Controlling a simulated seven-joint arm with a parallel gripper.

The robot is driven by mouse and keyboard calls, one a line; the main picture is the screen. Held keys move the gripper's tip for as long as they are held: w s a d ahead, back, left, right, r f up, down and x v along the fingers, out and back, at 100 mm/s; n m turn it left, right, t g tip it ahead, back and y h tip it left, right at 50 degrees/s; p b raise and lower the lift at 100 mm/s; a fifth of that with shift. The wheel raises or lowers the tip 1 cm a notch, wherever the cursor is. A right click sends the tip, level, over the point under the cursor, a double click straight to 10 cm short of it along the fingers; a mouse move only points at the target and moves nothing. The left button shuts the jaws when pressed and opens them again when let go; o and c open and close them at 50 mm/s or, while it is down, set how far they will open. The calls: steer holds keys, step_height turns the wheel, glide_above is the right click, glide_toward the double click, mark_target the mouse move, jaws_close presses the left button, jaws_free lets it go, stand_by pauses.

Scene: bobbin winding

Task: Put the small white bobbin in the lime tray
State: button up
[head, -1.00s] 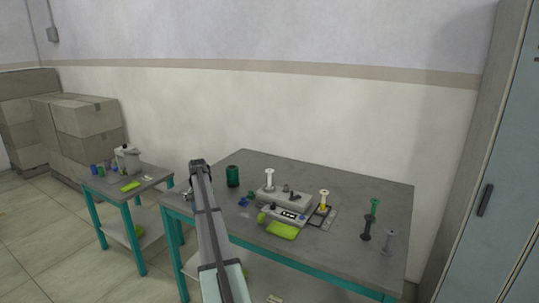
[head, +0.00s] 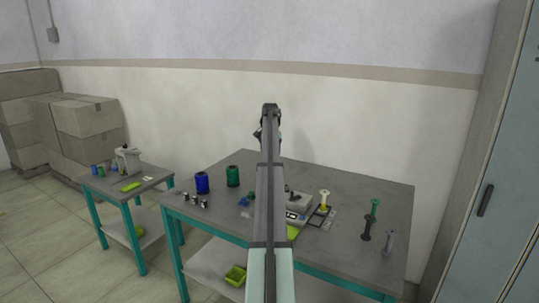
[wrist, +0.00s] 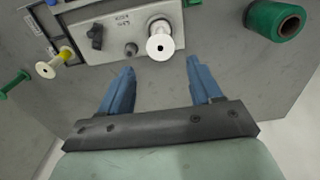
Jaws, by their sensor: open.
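A small white bobbin (wrist: 160,43) stands on the light grey winding machine (wrist: 118,32) in the wrist view. My gripper (wrist: 160,68) is open and empty, its two blue fingers spread just short of the bobbin in the picture. The head view shows my gripper (head: 268,118) high at the end of my arm, and my arm hides the white bobbin and much of the machine (head: 300,200). A lime tray (head: 292,232) on the table front shows only as a sliver beside my arm.
A blue spool (head: 202,183), a green spool (head: 233,176) and several small metal parts (head: 195,198) stand at left. A yellow bobbin (head: 324,197) is right of the machine, with tall bobbins (head: 367,228) further right. Another lime tray (head: 235,275) is on the lower shelf.

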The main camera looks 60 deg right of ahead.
steer(key=shift+f, duration=3.65)
steer(key=shift+r, duration=0.1)
steer(key=c, duration=0.7)
steer(key=shift+r, duration=2.55)
steer(key=shift+s+d, duration=0.1)
steer(key=shift+s, duration=0.05)
steer(key=s+a+f, duration=0.1)
steer(key=s+a, duration=0.4)
steer(key=a, duration=0.1)
steer(key=s+a+f, duration=0.1)
steer(key=s+a, duration=0.5)
steer(key=a, duration=0.1)
steer(key=s+a+f, duration=0.1)
steer(key=s+a, duration=0.5)
steer(key=a, duration=0.1)
steer(key=shift+a+f, duration=0.1)
steer(key=shift+a, duration=0.05)
